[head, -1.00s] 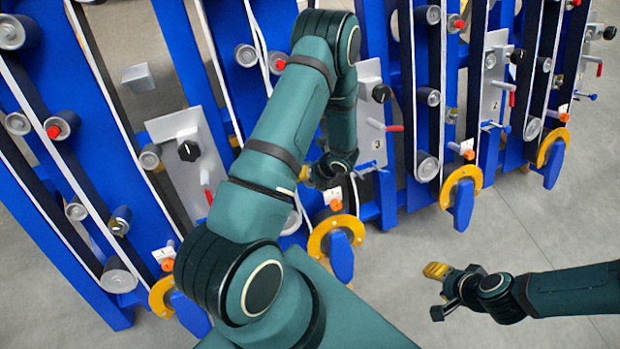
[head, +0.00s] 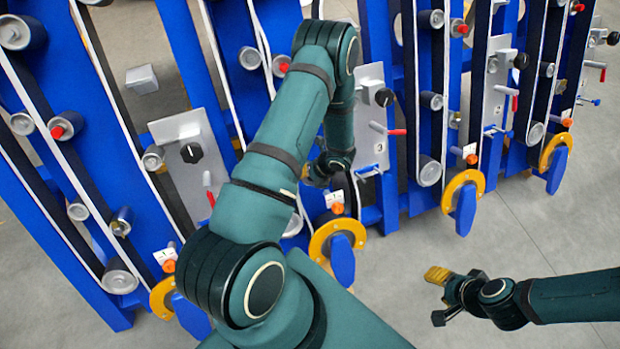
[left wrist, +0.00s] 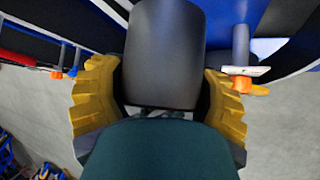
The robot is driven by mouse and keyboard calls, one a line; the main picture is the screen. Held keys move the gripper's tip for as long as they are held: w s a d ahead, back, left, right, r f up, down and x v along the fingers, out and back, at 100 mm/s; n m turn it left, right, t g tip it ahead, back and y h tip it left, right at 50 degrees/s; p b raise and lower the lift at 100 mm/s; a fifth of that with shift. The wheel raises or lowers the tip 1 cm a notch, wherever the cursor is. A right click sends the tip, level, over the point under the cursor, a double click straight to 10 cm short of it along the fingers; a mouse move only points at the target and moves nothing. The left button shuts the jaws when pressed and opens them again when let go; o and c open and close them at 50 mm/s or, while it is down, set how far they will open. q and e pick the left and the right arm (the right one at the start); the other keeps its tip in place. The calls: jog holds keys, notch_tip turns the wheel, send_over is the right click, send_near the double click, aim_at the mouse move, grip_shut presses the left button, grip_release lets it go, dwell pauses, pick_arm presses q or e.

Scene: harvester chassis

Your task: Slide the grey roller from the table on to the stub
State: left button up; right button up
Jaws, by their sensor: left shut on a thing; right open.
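A dark grey roller (left wrist: 165,55) fills the upper middle of the left wrist view. My left gripper (left wrist: 162,100) is shut on it, with a yellow finger at each side. In the head view my left gripper (head: 316,176) is beside the blue chassis, partly hidden by my arm; I cannot make out the held roller there. I cannot tell which stub is the empty one; in the left wrist view the roller blocks what lies behind it. My right gripper (head: 436,297) is open and empty over the floor at the lower right.
Blue chassis frames (head: 177,45) with belts and several mounted rollers (head: 429,171) stand across the back. Grey panels (head: 372,130) with black knobs and red handles stick out near the left gripper. Yellow rings (head: 462,190) line the lower edge. The floor at right is clear.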

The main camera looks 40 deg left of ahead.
pick_arm(q)
jog(key=shift+w+a+f, duration=0.4)
jog(key=shift+a+f, duration=0.1)
jog(key=shift+a, duration=0.3)
jog(key=shift+w+a+f, duration=0.4)
jog(key=shift+a+f, duration=0.1)
jog(key=shift+a, duration=0.25)
jog(key=o, duration=1.3)
jog(key=shift+d+r, duration=0.1)
jog(key=v, duration=1.2)
